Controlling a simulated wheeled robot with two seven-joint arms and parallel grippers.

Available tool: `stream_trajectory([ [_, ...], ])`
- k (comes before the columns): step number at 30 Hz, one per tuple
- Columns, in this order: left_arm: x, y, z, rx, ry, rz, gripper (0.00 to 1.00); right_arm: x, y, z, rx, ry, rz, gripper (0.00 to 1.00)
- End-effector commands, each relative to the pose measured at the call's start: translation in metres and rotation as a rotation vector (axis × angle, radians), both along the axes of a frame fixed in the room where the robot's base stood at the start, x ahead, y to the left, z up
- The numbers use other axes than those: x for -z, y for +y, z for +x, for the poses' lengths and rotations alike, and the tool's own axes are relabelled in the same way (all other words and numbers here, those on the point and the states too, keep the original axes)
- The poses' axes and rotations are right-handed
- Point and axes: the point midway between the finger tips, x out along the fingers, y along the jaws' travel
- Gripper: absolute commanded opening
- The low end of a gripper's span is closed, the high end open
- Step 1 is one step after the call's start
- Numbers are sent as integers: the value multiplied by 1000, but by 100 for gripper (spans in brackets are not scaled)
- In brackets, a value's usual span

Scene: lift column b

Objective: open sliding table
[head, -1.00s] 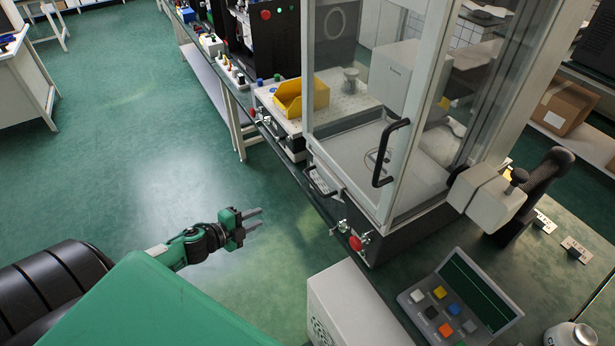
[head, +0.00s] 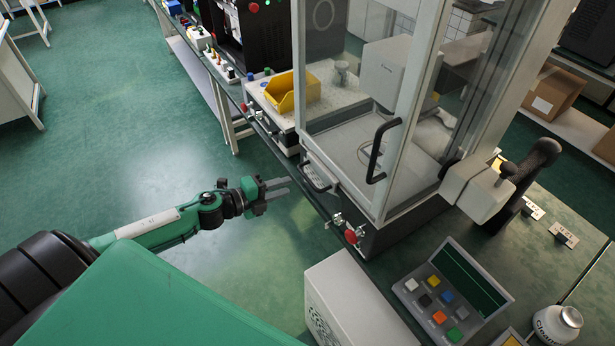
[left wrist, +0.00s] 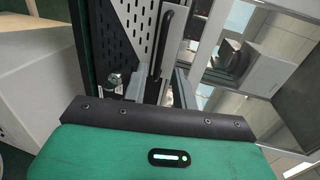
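A glass-walled cabinet (head: 375,110) stands on the bench, with a pale flat table (head: 365,150) inside at its base. A small low handle (head: 318,176) sticks out from the table's front edge. A larger black handle (head: 380,150) is on the glass door. My left gripper (head: 286,187) is open and empty, in the air left of the low handle and apart from it. In the left wrist view, a long dark handle (left wrist: 167,40) shows ahead, between the two open fingers of the left gripper (left wrist: 159,88). My right gripper is not in view.
A red knob with metal valves (head: 350,236) sticks out of the bench front, right of the gripper. A white box (head: 358,305) and a button panel (head: 452,298) are nearer. A yellow bin (head: 292,92) sits behind.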

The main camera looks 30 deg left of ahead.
Motion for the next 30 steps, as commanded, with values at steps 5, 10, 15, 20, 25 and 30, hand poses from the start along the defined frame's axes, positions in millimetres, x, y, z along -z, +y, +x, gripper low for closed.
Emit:
stream_trajectory([
  [5,1,-11,20,-1,-2,-1,28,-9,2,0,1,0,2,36],
  [10,6,-22,39,-1,-1,-3,28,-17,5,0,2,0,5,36],
  [15,10,-33,57,-1,-1,-2,28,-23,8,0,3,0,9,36],
  [20,14,-40,68,-1,-1,0,28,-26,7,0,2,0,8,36],
  [25,17,-43,73,0,0,-1,28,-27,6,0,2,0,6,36],
  [30,17,-43,73,0,0,-1,28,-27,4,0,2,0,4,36],
])
